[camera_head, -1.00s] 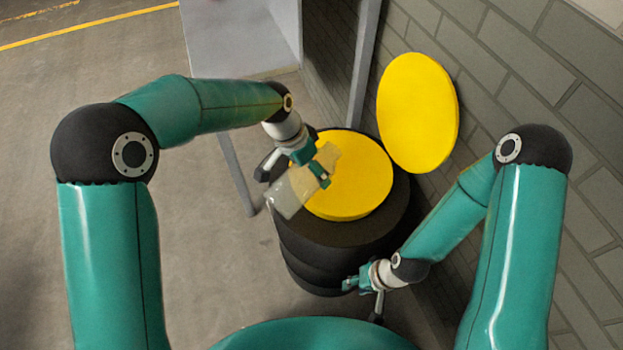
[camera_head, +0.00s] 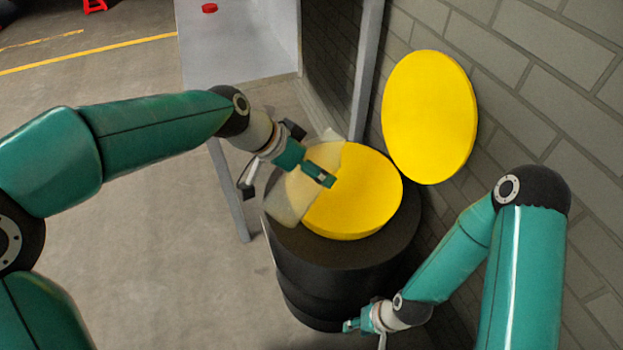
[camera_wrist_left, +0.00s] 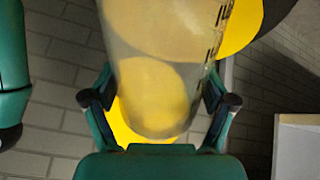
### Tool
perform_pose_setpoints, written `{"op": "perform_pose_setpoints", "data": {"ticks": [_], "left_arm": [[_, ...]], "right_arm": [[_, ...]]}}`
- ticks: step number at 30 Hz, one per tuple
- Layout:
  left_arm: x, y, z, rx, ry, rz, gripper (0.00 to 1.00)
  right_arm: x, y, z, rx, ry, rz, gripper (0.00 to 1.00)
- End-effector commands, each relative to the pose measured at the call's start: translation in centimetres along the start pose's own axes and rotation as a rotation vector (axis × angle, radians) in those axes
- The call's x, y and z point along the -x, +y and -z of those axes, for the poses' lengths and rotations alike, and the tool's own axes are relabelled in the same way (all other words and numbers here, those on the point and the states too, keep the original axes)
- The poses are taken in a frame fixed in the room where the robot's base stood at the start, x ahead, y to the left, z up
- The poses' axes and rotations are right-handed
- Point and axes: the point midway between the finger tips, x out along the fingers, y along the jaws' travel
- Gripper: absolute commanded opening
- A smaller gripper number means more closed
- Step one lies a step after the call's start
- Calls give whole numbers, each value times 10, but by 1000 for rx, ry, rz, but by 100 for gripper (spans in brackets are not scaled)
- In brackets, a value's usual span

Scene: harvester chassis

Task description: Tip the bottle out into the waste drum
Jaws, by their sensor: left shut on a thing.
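The waste drum (camera_head: 305,275) is dark and ribbed, with a round yellow face (camera_head: 365,190) on its top. A clear, pale bottle (camera_head: 287,198) is tilted over the left part of the drum top. My left gripper (camera_head: 320,175) is shut on the bottle, which fills the space between its fingers in the left wrist view (camera_wrist_left: 160,80). Yellow shows through the bottle there, so I cannot tell how much is inside. My right gripper (camera_head: 365,325) is low beside the drum's front right side, apart from the bottle; its finger opening is unclear.
A yellow disc (camera_head: 430,115) stands upright behind the drum, near the grey block wall (camera_head: 545,90). A pale table (camera_head: 235,50) with a small red object (camera_head: 209,8) is at the back left. Open floor (camera_head: 120,255) lies to the left.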

Motion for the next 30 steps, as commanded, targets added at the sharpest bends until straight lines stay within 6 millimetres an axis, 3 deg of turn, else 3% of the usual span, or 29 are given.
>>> {"op": "perform_pose_setpoints", "data": {"ticks": [1, 30], "left_arm": [[-4, -1, -2, -3, 17, 1, 18], [2, 0, 14, -57, 280, 1, 18]], "right_arm": [[-11, 4, 0, 0, 0, 0, 37], [-111, 40, 1, 0, 0, 0, 37]]}}
